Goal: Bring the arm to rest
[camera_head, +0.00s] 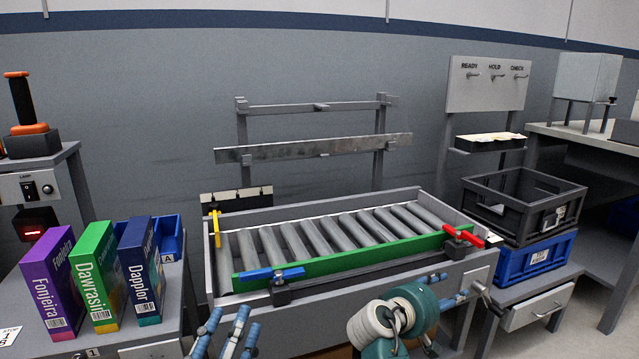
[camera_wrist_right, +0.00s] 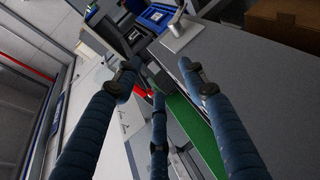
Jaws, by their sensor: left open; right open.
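My left gripper (camera_head: 226,332) shows at the bottom edge of the head view. Its blue fingers are spread and empty, in front of the roller bench. My right gripper (camera_head: 462,292) is at the lower right of the head view, with my teal and white wrist behind it. Its fingers are apart near the bench's front right corner. In the right wrist view the three dark blue fingers of my right gripper (camera_wrist_right: 158,78) are spread with nothing between them. Whether they touch the bench cannot be told.
A roller bed (camera_head: 340,232) with a green bar (camera_head: 350,258), a blue handle (camera_head: 272,274) and a red handle (camera_head: 463,237) fills the middle. Boxes (camera_head: 95,280) stand at left. A grey crate (camera_head: 525,205) sits on a blue crate (camera_head: 538,258) at right, above a drawer (camera_head: 540,308).

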